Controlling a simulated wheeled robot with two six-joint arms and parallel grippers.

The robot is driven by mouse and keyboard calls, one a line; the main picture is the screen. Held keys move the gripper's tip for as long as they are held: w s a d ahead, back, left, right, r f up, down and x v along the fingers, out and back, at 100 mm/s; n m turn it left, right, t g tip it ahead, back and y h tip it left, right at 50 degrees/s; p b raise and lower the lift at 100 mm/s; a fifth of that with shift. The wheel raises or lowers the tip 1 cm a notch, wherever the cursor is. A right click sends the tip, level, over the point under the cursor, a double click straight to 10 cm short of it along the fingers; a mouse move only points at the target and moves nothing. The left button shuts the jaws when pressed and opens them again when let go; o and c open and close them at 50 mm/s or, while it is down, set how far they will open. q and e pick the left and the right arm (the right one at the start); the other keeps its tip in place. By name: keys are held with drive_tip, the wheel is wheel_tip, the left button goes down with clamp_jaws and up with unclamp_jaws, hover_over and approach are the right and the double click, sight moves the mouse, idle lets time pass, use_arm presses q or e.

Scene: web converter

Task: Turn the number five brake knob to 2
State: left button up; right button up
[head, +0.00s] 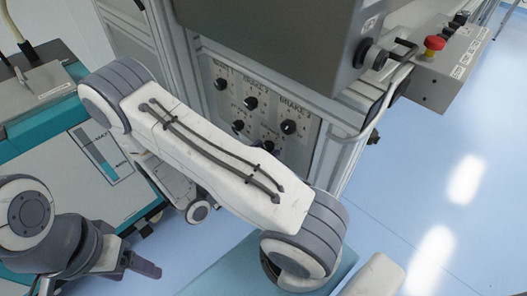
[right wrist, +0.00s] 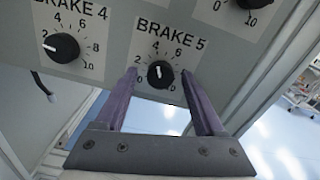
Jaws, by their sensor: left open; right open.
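The brake 5 knob (right wrist: 160,74) is a round black knob with a white mark, on a grey panel (right wrist: 120,45). Its dial is printed with numbers from 0 to 10. I cannot read exactly which number the mark points at. My right gripper (right wrist: 160,84) is open, with one purple-grey finger on each side of the brake 5 knob; contact cannot be told. In the head view my right arm covers the lower part of the panel. My left gripper (head: 145,266) is open at the lower left, away from the panel.
The brake 4 knob (right wrist: 62,48) sits left of brake 5, and another knob (right wrist: 250,3) is at the upper right. A grey box with a red emergency button (head: 434,43) juts out at the upper right. Blue floor is open at the right.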

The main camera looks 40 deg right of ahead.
drive_tip(key=shift+d, duration=0.25)
clamp_jaws()
drive_tip(key=shift+r+n+p, duration=0.15)
drive_tip(key=shift+n+p, duration=0.35)
drive_tip(key=shift+p, duration=0.3)
drive_tip(key=n+p, duration=0.4)
drive_tip(key=p, duration=0.1)
drive_tip(key=shift+n, duration=0.4)
drive_tip(key=n+p, duration=0.2)
drive_tip(key=n, duration=0.1)
drive_tip(key=shift+n+p, duration=0.55)
drive_tip(key=shift+n, duration=0.25)
